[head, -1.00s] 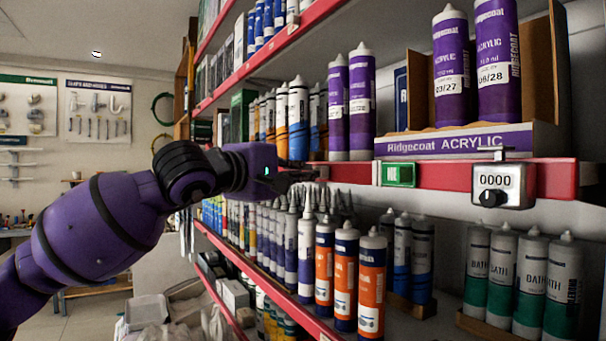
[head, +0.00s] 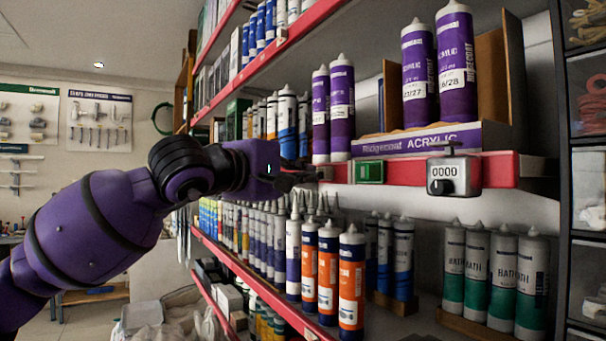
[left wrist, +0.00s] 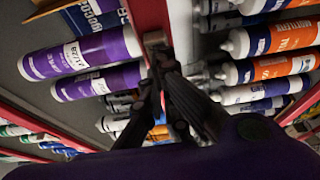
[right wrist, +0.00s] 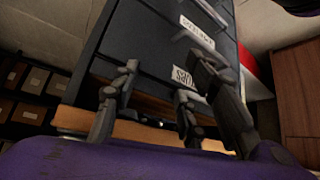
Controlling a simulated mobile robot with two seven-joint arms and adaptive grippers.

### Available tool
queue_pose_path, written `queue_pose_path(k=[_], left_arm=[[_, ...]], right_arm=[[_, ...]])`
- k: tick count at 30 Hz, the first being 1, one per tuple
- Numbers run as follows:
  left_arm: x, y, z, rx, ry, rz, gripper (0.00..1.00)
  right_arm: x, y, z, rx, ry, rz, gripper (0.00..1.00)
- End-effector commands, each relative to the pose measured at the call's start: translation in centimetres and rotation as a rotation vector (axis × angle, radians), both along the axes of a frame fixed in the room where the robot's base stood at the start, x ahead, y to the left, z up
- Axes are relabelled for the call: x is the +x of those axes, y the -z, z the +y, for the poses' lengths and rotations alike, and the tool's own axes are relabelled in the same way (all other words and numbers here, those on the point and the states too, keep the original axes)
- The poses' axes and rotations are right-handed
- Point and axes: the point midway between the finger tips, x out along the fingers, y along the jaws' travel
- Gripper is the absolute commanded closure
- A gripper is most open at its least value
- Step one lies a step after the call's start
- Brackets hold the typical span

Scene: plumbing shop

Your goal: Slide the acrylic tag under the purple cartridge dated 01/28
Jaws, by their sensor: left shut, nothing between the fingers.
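Two purple cartridges (head: 332,110) stand on the middle shelf; one also shows in the left wrist view (left wrist: 85,55) with a date too small to read surely. Two more purple cartridges (head: 455,65) stand higher, on the Ridgecoat Acrylic box; their dates end in 27 and 28. A green tag (head: 370,171) sits on the red rail, right of the lower pair. My left gripper (head: 308,177) is shut and empty at the rail below that pair, left of the green tag. Its fingertips (left wrist: 158,62) are by a small brownish block (left wrist: 155,41) on the rail; contact is unclear. My right gripper (right wrist: 165,85) is open and empty.
A counter box reading 0000 (head: 453,174) hangs on the rail right of the green tag. Orange cartridges (head: 352,280) and green-based cartridges (head: 490,275) fill the shelf below. Dark drawers (right wrist: 165,50) stand before my right gripper.

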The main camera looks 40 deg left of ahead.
Motion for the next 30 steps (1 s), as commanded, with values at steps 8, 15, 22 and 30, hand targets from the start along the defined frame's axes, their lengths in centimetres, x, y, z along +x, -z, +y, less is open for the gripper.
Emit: queue_pose_path(k=[8, 15, 22, 30], left_arm=[[0.0, 0.0, 0.0, 0.0, 0.0, 0.0, 1.0], [-1.3, 0.0, 0.0, -0.004, 0.002, -0.002, 1.0], [-6.0, 0.0, 0.3, -0.003, 0.002, -0.003, 1.0], [-10.7, 0.0, 0.6, -0.001, 0.001, -0.002, 1.0]], right_arm=[[0.0, 0.0, 0.0, 0.0, 0.001, 0.0, 0.6], [-0.4, 0.0, -0.2, -0.002, 0.003, 0.006, 0.6], [-0.4, 0.0, -0.1, -0.001, 0.002, 0.005, 0.6], [-0.3, 0.0, -0.1, -0.002, 0.001, 0.005, 0.6]])
